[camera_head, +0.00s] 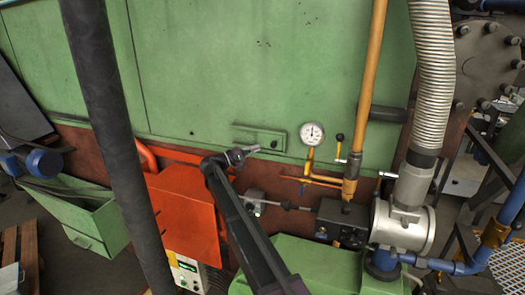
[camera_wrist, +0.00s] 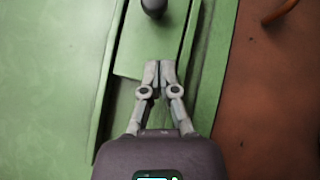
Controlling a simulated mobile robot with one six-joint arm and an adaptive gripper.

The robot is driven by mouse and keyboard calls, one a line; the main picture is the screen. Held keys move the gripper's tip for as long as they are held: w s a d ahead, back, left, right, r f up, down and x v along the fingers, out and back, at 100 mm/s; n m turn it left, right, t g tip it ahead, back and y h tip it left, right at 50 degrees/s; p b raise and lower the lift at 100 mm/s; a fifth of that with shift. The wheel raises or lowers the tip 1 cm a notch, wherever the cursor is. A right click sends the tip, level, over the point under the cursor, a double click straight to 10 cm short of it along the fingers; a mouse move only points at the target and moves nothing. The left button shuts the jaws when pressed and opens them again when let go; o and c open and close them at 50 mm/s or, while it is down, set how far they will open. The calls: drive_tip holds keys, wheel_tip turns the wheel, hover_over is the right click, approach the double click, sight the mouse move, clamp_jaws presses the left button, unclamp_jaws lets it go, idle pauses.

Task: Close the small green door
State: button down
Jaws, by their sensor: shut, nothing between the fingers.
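The small green door (camera_head: 266,138) is a low plate set in a frame on the large green wall of the furnace. In the wrist view it is a light green panel (camera_wrist: 138,48) between two raised green rails, with a dark round knob (camera_wrist: 153,8) at the top edge of the picture. My gripper (camera_head: 256,148) is just below the door in the head view. In the wrist view my gripper (camera_wrist: 160,66) has its fingertips together, empty, over the knobless end of the panel. I cannot tell whether the fingertips touch it.
A pressure gauge (camera_head: 312,133) and a copper-coloured pipe (camera_head: 369,75) stand right of the door. An orange box (camera_head: 186,215) is at the lower left. A ribbed hose (camera_head: 431,75) is further right. The green wall (camera_head: 215,60) above the door is clear.

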drive_tip(key=b+v, duration=0.1)
drive_tip(key=v, duration=0.9)
drive_tip(key=shift+s+d+b, duration=0.1)
drive_tip(key=shift+d+b, duration=0.05)
drive_tip(key=shift+b, duration=0.15)
drive_tip(key=s+d+f+m+g+y+b, duration=0.1)
drive_tip(key=s+d+f+g+y+b, duration=0.4)
drive_tip(key=d+f, duration=0.65)
drive_tip(key=s+d+f+m+g+y+b, duration=0.15)
drive_tip(key=s+d+f+b, duration=0.25)
drive_tip(key=s+d+f, duration=0.6)
drive_tip(key=s+d+f+m+y+b, duration=0.1)
drive_tip(key=s+d+f+y, duration=0.1)
drive_tip(key=s+f, duration=0.1)
drive_tip(key=s+d+f+g+y+b, duration=0.1)
drive_tip(key=s+d+f+y+b, duration=0.1)
drive_tip(key=f, duration=0.3)
drive_tip(key=s+d+f+m+g+y+b, duration=0.1)
drive_tip(key=s+d+f+y+b, duration=0.1)
drive_tip(key=s+d+f, duration=0.2)
drive_tip(key=shift+s+f+m, duration=0.15)
drive_tip(key=shift+s+m, duration=0.2)
drive_tip(key=s+f+m+y+b, duration=0.2)
drive_tip(key=s+f+y+b, duration=0.2)
drive_tip(key=s, duration=0.6)
drive_tip(key=shift+f+y, duration=0.85)
drive_tip(key=shift+f, duration=0.25)
drive_tip(key=shift+a, duration=0.1)
